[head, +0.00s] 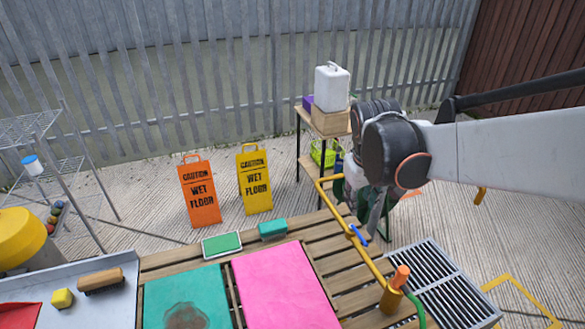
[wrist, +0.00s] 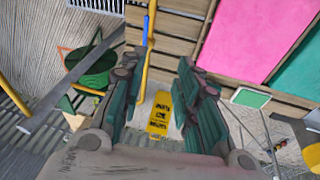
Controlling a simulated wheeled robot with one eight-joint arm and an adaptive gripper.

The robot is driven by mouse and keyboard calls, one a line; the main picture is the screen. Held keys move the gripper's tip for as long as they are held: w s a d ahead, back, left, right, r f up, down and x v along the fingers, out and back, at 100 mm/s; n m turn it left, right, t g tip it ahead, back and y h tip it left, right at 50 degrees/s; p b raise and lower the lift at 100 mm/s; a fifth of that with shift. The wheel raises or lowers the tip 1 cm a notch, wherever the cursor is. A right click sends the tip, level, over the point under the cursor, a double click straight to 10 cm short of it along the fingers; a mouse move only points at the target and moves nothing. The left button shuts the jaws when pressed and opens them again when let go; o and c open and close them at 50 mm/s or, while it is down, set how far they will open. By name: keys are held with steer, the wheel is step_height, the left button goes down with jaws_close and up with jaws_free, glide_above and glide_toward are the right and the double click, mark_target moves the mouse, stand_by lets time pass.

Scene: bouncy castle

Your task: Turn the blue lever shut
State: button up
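The blue lever (head: 359,235) sits on a yellow pipe (head: 375,268) that runs along the right side of the slatted wooden table. The lever looks roughly in line with the pipe, slightly angled in the head view. My gripper (head: 366,212) hangs just beyond the lever in the head view, partly hidden by my wrist. In the wrist view my gripper (wrist: 160,66) has its two dark green fingers spread apart with nothing between them. The lever (wrist: 146,30) shows past the left fingertip there, apart from both fingers as far as I can tell.
An orange-topped post (head: 400,277) stands at the pipe's near end, beside a metal grate (head: 447,285). Pink (head: 285,290) and teal (head: 170,297) mats lie on the table. Two wet-floor signs (head: 254,180) stand behind. A side table holds a white canister (head: 331,87).

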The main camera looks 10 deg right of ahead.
steer(key=g, duration=0.2)
glide_above(360, 236)
steer(key=a, duration=0.3)
step_height(360, 236, down, 7)
steer(key=f, duration=0.1)
steer(key=shift+n+h, duration=0.3)
steer(key=b+x, duration=0.1)
steer(key=x, duration=0.3)
steer(key=b+x, duration=0.1)
steer(key=x, duration=0.4)
steer(key=s+b+x, duration=0.1)
steer(key=b+x, duration=0.1)
steer(key=x, duration=0.2)
steer(key=shift+d+f, duration=0.1)
steer(key=shift+f, duration=0.35)
jaws_close()
